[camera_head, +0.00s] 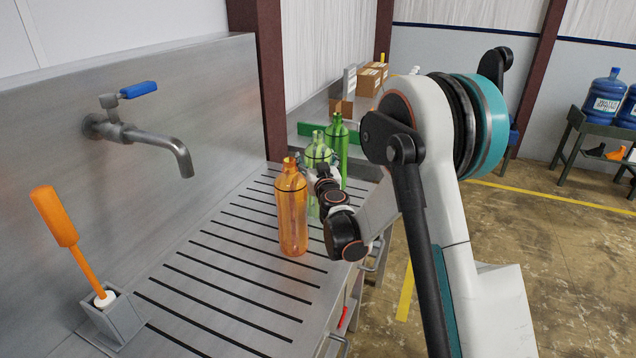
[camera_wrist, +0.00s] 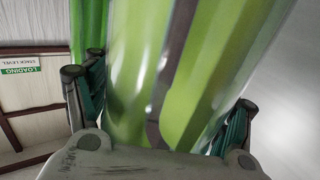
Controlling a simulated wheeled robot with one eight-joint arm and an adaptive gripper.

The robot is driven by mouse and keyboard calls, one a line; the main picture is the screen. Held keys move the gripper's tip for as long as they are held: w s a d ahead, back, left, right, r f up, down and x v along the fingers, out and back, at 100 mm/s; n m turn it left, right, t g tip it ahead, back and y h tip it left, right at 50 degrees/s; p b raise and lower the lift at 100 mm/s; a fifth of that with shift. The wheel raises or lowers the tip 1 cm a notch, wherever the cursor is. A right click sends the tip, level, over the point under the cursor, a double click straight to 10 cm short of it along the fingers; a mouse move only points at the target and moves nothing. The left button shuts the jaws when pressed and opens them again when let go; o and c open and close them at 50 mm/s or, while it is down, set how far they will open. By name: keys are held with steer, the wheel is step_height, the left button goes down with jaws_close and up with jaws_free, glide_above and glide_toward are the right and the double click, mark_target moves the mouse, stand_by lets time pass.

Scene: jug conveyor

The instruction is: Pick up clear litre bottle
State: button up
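In the head view an orange see-through bottle (camera_head: 292,215) stands upright on the slotted steel drainboard (camera_head: 225,262).
A steel tap with a blue lever (camera_head: 140,130) juts from the wall at left. An orange-handled brush (camera_head: 70,240) stands in a holder at front left. Cardboard boxes (camera_head: 373,77) sit at the back. Blue water jugs (camera_head: 604,97) stand at far right. The front drainboard is clear.

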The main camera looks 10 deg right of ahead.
steer(key=c, duration=0.5)
steer(key=shift+c, duration=0.2)
steer(key=shift+r, duration=0.1)
